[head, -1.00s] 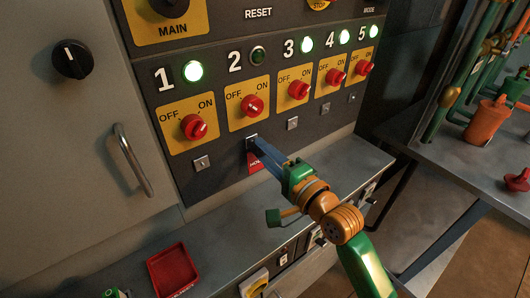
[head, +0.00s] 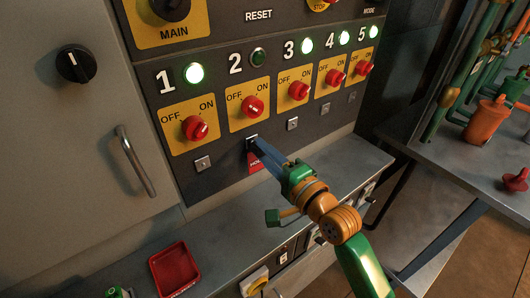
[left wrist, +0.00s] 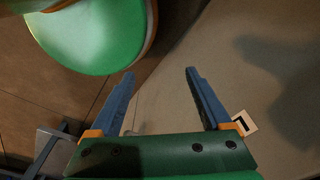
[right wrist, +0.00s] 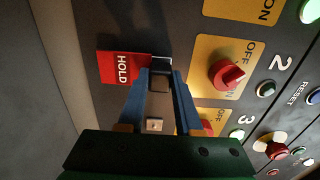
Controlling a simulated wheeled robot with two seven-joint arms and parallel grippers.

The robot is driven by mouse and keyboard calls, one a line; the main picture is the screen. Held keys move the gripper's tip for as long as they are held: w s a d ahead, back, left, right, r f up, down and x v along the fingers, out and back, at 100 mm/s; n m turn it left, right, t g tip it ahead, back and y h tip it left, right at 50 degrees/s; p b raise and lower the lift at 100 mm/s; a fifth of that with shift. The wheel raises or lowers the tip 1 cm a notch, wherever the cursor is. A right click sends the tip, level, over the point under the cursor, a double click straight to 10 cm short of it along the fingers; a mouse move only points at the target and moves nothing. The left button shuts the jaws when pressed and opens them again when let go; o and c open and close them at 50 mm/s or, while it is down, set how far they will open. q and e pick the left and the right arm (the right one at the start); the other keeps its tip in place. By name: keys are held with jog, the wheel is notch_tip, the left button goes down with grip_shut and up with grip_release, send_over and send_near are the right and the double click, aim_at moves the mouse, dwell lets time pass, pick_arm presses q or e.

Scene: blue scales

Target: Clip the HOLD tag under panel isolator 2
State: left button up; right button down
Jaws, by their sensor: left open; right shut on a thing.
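The red HOLD tag (right wrist: 121,67) is at the panel just below isolator 2 in the right wrist view. It also shows in the head view (head: 255,163), partly covered by my gripper. My right gripper (right wrist: 159,75) is shut on the tag's clip end, right at the small metal clip point (head: 252,142) under isolator 2. I cannot tell whether the clip is fastened. Isolator 2 (head: 252,107) is a red knob on a yellow plate, with its lamp (head: 257,57) dark. My left gripper (left wrist: 160,85) is open and empty, away from the panel.
Isolators 1 (head: 195,128) and 3 (head: 299,90) flank isolator 2, with green lamps lit above them. A grey ledge (head: 225,235) runs below the panel and bears a red tray (head: 174,268). A cabinet handle (head: 136,161) sticks out at left.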

jog(key=shift+p, duration=0.35)
jog(key=shift+p, duration=0.3)
dwell(0.5)
jog(key=shift+w+a, duration=0.3)
jog(key=shift+w, duration=0.1)
dwell(0.4)
jog(key=c, duration=0.5)
grip_release()
jog(key=v, duration=0.7)
jog(key=shift+b, duration=0.3)
